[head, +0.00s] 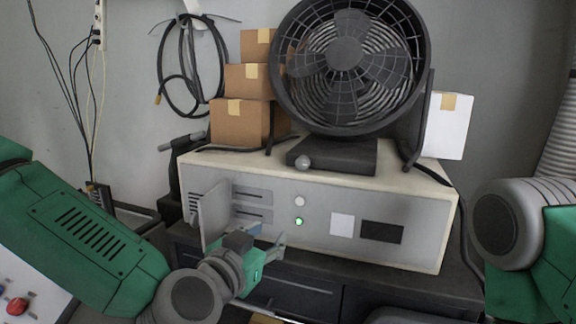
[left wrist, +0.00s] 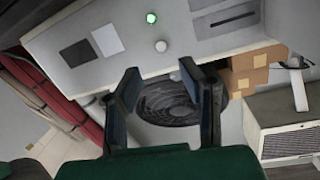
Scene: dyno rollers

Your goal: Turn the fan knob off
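A large dark fan (head: 345,60) stands on the pale cabinet (head: 420,185). A small round grey knob (head: 303,163) is on the front of the fan's dark base. My left gripper (head: 264,240) is low in front of the cabinet, below and left of the knob, apart from it. Its two fingers are spread with nothing between them, as the left wrist view (left wrist: 166,85) also shows. There the fan (left wrist: 165,103) appears inverted, partly hidden behind the fingers. My right gripper is out of view; only part of the right arm shows.
The cabinet front has a white button (head: 299,201), a lit green light (head: 298,222) and a panel (head: 214,213) sticking out near my left gripper. Cardboard boxes (head: 240,122) stand left of the fan, and a white box (head: 447,125) stands right.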

